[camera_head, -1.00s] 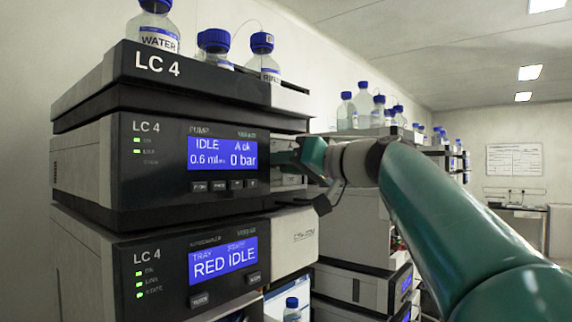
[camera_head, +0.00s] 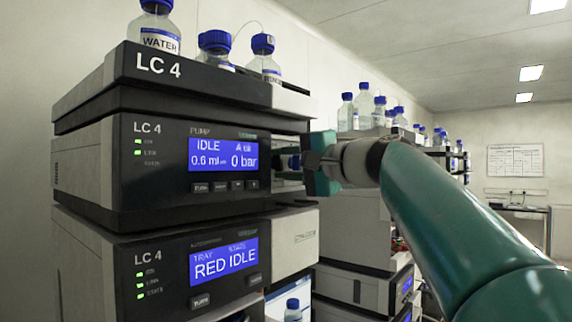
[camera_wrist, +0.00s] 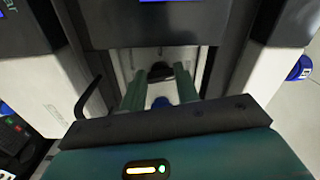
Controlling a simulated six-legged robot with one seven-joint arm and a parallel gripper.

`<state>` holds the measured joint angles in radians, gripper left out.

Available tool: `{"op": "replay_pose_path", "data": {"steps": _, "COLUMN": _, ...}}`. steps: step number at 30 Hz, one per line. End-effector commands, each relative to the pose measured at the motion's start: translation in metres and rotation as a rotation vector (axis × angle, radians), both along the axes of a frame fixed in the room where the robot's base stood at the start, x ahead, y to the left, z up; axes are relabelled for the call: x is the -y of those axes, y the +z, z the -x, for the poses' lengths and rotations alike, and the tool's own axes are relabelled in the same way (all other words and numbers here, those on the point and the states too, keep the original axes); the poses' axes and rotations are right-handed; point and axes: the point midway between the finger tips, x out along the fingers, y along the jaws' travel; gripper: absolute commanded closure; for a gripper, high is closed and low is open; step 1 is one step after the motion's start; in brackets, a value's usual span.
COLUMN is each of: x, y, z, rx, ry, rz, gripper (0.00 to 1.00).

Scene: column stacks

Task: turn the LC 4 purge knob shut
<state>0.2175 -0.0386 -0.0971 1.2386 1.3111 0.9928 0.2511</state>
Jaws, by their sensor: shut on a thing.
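The LC 4 pump module (camera_head: 155,165) stands at the left in the head view, its blue display (camera_head: 223,154) reading IDLE, 0.6 ml and 0 bar. My gripper (camera_head: 296,162) is at the recessed bay at the right of its front. In the wrist view, my gripper's two green fingers (camera_wrist: 160,80) reach into the bay, one on each side of a dark knob (camera_wrist: 160,71), which I take as the purge knob. They are shut on it, though the contact is hard to see. The knob's angle cannot be told.
A blue round part (camera_wrist: 161,102) shows between the fingers, nearer the wrist. Bottles with blue caps (camera_head: 159,30) stand on top of the stack. Another module (camera_head: 175,265) with a RED IDLE display sits below. More stacks (camera_head: 365,225) stand behind my arm.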

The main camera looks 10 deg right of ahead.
Motion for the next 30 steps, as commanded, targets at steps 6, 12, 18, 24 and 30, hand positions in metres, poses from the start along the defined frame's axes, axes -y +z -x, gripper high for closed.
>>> {"op": "replay_pose_path", "data": {"steps": 6, "x": 0.0012, "y": 0.0001, "z": 0.0005, "rx": -0.076, "ry": -0.001, "rz": -0.101, "gripper": 0.92}}
{"op": "replay_pose_path", "data": {"steps": 12, "x": 0.0015, "y": 0.0003, "z": 0.0005, "rx": -0.113, "ry": -0.002, "rz": -0.153, "gripper": 0.92}}
{"op": "replay_pose_path", "data": {"steps": 18, "x": 0.0018, "y": 0.0003, "z": 0.0005, "rx": -0.125, "ry": -0.002, "rz": -0.170, "gripper": 0.92}}
{"op": "replay_pose_path", "data": {"steps": 24, "x": 0.0019, "y": 0.0003, "z": 0.0004, "rx": -0.126, "ry": -0.003, "rz": -0.171, "gripper": 0.92}}
{"op": "replay_pose_path", "data": {"steps": 30, "x": 0.0019, "y": 0.0003, "z": 0.0004, "rx": -0.126, "ry": -0.003, "rz": -0.171, "gripper": 0.60}}
